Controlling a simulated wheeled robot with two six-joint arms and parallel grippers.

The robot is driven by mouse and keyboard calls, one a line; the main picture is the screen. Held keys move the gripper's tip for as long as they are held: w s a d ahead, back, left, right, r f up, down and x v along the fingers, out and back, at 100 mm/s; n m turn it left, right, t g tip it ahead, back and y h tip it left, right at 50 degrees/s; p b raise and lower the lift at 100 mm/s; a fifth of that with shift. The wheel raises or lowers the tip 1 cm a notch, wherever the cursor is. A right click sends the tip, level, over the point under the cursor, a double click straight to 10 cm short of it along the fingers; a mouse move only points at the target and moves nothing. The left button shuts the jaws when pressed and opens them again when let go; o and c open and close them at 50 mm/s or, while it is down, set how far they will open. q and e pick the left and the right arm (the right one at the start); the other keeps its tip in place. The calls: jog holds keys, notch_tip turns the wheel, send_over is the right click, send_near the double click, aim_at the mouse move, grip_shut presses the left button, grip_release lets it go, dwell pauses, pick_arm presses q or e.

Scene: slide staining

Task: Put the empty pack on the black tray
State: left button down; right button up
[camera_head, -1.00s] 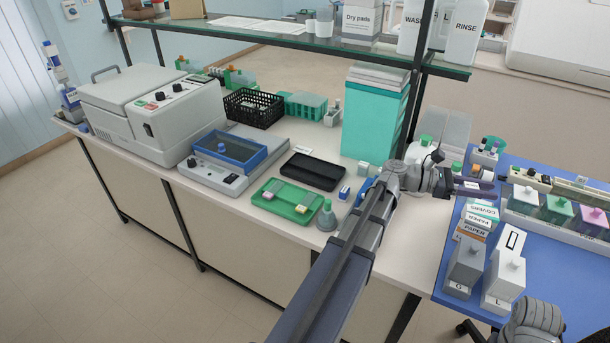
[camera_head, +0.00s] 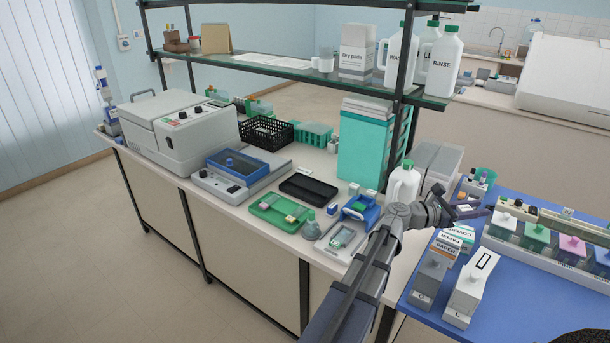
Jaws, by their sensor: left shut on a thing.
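The black tray (camera_head: 309,188) lies flat and empty on the white bench, behind the green tray. My left arm crosses the bench front, and its gripper (camera_head: 474,212) is over the left edge of the blue table. It is shut on a small, pale-labelled thing (camera_head: 464,208) that could be the pack. The fingers hide part of it, and I cannot tell whether it is empty. The gripper is well to the right of the black tray. My right gripper is not in view.
The green tray (camera_head: 264,214) holds small items. A blue-lidded device (camera_head: 238,168) stands left of the black tray. A white bottle (camera_head: 403,183) and a teal box (camera_head: 352,150) stand between tray and gripper. The shelf (camera_head: 300,72) overhangs the bench's back.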

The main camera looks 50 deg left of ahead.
pick_arm(q)
jog(key=s+a+n+y, duration=0.1)
jog(key=a+n+y, duration=1.2)
jog(key=a+y, duration=0.7)
jog(key=a, duration=0.2)
jog(key=shift+a+r+n, duration=0.3)
jog(key=shift+n, duration=0.1)
jog(key=shift+s, duration=0.1)
notch_tip(320, 180, down, 18)
jog(key=b, duration=1.7)
jog(key=shift+b, duration=0.35)
jog(key=shift+f, duration=0.15)
jog(key=c, duration=0.6)
grip_release()
jog(key=shift+o, duration=0.2)
